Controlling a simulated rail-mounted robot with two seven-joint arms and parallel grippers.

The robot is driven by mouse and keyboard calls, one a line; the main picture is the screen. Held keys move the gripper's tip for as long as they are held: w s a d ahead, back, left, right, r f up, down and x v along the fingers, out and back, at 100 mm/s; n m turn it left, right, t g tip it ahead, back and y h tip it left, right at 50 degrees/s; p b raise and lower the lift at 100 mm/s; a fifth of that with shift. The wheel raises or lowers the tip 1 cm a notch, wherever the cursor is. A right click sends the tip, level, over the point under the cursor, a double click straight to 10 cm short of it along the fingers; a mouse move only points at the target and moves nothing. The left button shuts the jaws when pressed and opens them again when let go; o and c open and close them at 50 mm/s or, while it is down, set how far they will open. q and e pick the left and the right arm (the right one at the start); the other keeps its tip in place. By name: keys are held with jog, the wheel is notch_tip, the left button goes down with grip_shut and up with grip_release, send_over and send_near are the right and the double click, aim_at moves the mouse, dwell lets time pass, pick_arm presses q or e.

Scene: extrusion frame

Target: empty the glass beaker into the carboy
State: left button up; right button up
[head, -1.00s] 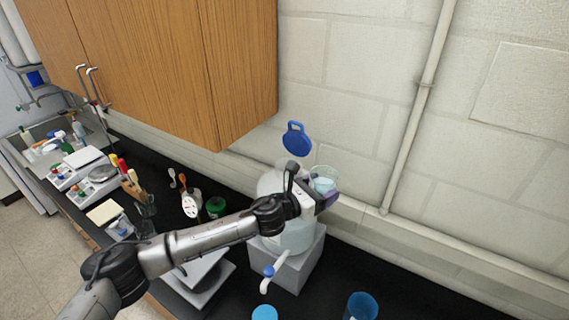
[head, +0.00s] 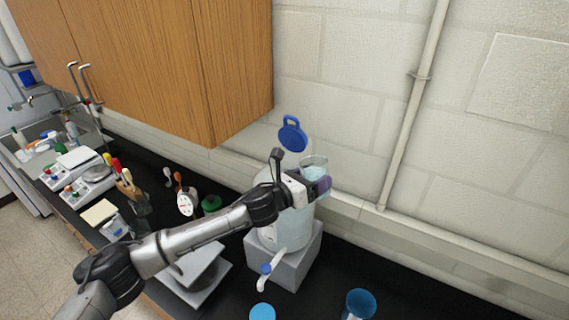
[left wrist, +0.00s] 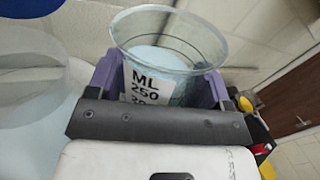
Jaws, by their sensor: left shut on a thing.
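The glass beaker (head: 314,165) is in my left gripper (head: 318,184), up by the top of the carboy. In the left wrist view the beaker (left wrist: 170,45) sits between the purple fingers of the gripper (left wrist: 165,90), holds pale blue liquid and has an "ML 250" label. The translucent carboy (head: 292,228) stands on a grey block, its blue lid (head: 292,135) swung up and its white spigot (head: 272,268) facing front. The carboy (left wrist: 30,100) fills the left of the wrist view. My arm hides part of its mouth. My right gripper is not in view.
The grey block (head: 297,268) raises the carboy above the black bench. A blue cup (head: 360,303) and a blue round thing (head: 262,311) stand in front. A balance-like device (head: 195,275) is to the left. The wooden cabinet (head: 150,65) hangs above left.

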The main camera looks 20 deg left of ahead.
aim_at(306, 160)
pick_arm(q)
jog(key=shift+w+a+r+n, duration=0.15)
jog(key=shift+a+r+n, duration=0.2)
jog(key=shift+n, duration=0.35)
jog(key=shift+w+a+r+n, duration=0.1)
jog(key=shift+a+r+n, duration=0.1)
jog(key=shift+r+n, duration=0.25)
jog(key=shift+w+a+r+n, duration=0.15)
jog(key=shift+r+n, duration=0.1)
jog(key=shift+r, duration=0.4)
jog(key=shift+a+r+n+t, duration=0.15)
jog(key=shift+a+n+t, duration=0.05)
jog(key=shift+n+t, duration=0.1)
jog(key=shift+w+a+n, duration=0.1)
jog(key=shift+a+n, duration=0.1)
jog(key=shift+n, duration=0.1)
jog(key=shift+w+a+r+n, duration=0.15)
jog(key=shift+a+r+n, duration=0.15)
jog(key=shift+n, duration=0.3)
jog(key=shift+r, duration=0.15)
jog(key=shift+a+r+n+b, duration=0.1)
jog(key=shift+r+n+b, duration=0.2)
jog(key=shift+n, duration=0.6)
jog(key=shift+r+n+t, duration=0.2)
jog(key=shift+n+t, duration=0.1)
jog(key=shift+n, duration=0.1)
jog(key=shift+r+n, duration=0.2)
jog(key=shift+n, duration=0.2)
